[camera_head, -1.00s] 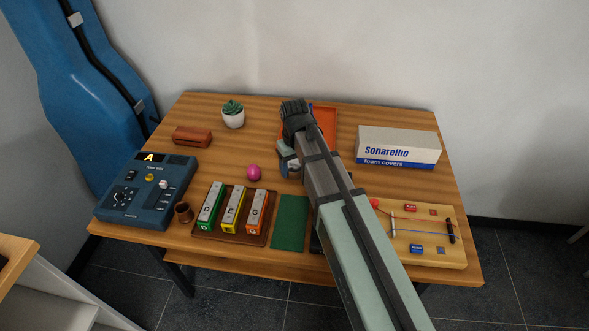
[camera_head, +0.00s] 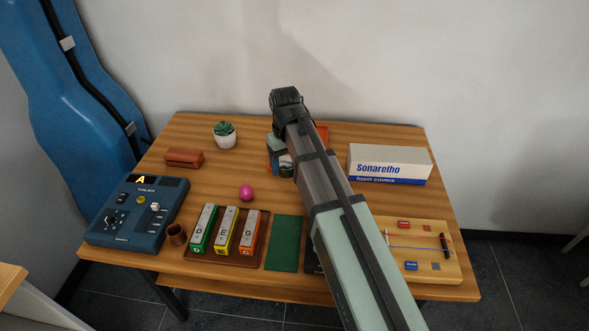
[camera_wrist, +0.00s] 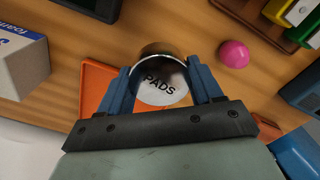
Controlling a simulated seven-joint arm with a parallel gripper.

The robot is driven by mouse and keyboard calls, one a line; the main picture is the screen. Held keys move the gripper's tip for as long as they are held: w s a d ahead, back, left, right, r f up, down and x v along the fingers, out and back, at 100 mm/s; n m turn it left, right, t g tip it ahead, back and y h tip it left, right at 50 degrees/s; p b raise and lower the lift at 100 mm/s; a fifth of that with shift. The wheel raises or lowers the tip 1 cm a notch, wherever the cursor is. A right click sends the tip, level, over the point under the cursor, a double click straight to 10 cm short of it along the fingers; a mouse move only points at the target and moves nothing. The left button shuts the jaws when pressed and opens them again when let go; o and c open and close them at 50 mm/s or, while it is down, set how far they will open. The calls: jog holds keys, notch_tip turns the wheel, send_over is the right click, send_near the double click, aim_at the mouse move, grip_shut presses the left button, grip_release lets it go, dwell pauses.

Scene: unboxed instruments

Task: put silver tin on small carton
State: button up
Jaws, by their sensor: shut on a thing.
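The silver tin (camera_wrist: 163,95) is round, with a pale lid reading "PADS" and a shiny side. In the wrist view my gripper (camera_wrist: 160,75) has its two blue fingers closed on either side of it. In the head view my gripper (camera_head: 279,160) is over the back middle of the table, and my arm hides most of the tin. The only carton I can make out is a white and blue box (camera_head: 388,162) reading "Sonarelho foam covers" at the back right; it also shows in the wrist view (camera_wrist: 20,62). Its top is bare.
An orange tray (camera_head: 322,133) lies partly behind my arm; it shows under the gripper in the wrist view (camera_wrist: 95,88). A pink egg (camera_head: 246,192), a potted succulent (camera_head: 224,135) and a red-brown block (camera_head: 184,157) stand to the left. Chime bars (camera_head: 228,232) are in front.

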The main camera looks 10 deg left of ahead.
jog(key=shift+r, duration=0.35)
jog(key=w+d+r+m, duration=0.2)
jog(key=w+d, duration=0.1)
jog(key=d, duration=0.6)
jog(key=w+d+r+m, duration=0.1)
jog(key=w+d, duration=0.3)
jog(key=d, duration=0.5)
notch_tip(320, 180, up, 6)
jog(key=n, duration=0.5)
send_over(391, 154)
jog(key=shift+f, duration=4.85)
jog(key=shift+f, duration=0.15)
jog(key=o, duration=1)
jog(key=shift+o, duration=0.2)
